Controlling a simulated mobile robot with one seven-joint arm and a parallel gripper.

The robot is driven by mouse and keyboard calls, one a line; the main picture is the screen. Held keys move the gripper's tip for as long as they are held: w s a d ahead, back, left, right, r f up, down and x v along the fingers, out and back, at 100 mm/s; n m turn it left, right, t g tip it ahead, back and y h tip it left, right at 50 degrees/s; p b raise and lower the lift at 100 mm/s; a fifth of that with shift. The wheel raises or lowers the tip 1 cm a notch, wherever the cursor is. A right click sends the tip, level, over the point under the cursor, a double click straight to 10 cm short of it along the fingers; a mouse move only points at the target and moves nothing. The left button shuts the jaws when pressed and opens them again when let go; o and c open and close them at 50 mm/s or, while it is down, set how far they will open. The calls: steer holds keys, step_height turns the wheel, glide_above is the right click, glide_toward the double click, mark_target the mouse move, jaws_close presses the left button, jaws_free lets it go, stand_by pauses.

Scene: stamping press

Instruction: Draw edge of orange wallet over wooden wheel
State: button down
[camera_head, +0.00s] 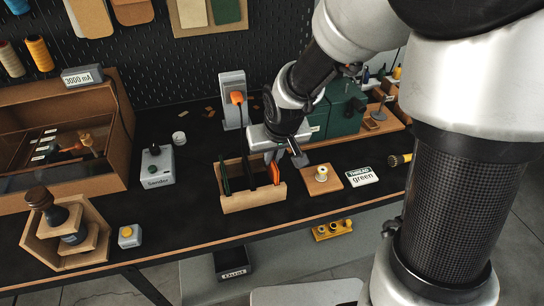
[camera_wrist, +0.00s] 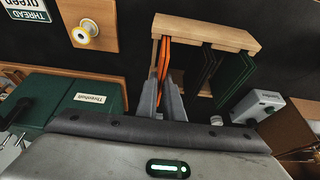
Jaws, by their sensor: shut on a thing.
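The orange wallet (camera_head: 276,174) stands upright at the right end of a wooden rack (camera_head: 254,201); its edge shows as thin orange strips in the wrist view (camera_wrist: 163,58). My gripper (camera_head: 275,158) reaches down over that end of the rack. In the wrist view its fingertips (camera_wrist: 162,88) are shut on the orange wallet. The wallet's lower part is hidden by the rack's front wall in the head view. A pale round wheel (camera_head: 321,173) sits on a small wooden board (camera_head: 322,184) to the right of the rack; it also shows at upper left in the wrist view (camera_wrist: 86,29).
Dark and green wallets (camera_wrist: 232,76) stand in the rack's other slots. A "THREAD green" card (camera_head: 362,176) lies right of the board. A grey sander box (camera_head: 157,165) is left of the rack. A green machine (camera_head: 338,112) stands behind. Black tabletop is clear in front.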

steer(key=shift+r, duration=0.3)
steer(key=shift+r+p, duration=2.75)
steer(key=shift+r, duration=0.7)
